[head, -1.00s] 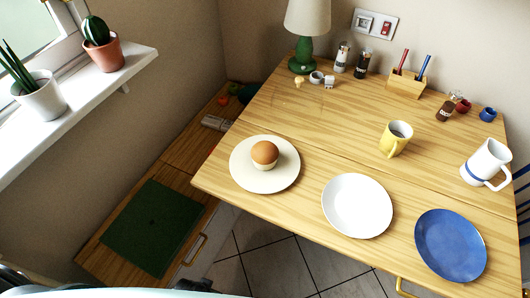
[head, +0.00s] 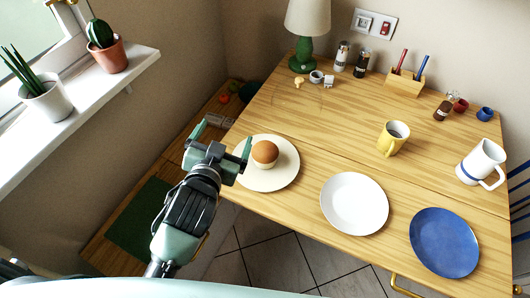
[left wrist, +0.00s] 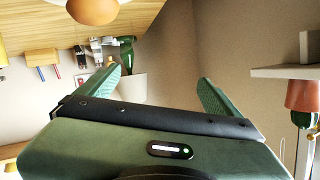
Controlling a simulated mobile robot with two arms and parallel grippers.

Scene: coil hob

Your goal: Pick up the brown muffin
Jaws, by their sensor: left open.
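The brown muffin (head: 265,152) has a round brown top and a pale base. It sits on the cream plate (head: 283,181) at the table's left end. My left gripper (head: 223,135) is open and empty, just left of the plate in the head view, with one finger close to the muffin's left side. I cannot tell whether that finger touches the plate. In the left wrist view the muffin (left wrist: 93,10) shows at the top edge, outside the open fingers. My right gripper is not in view.
A white plate (head: 354,204) and a blue plate (head: 444,243) lie to the right. A yellow mug (head: 391,139) and a white jug (head: 480,163) stand farther back. A green lamp (head: 304,56) stands at the back left.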

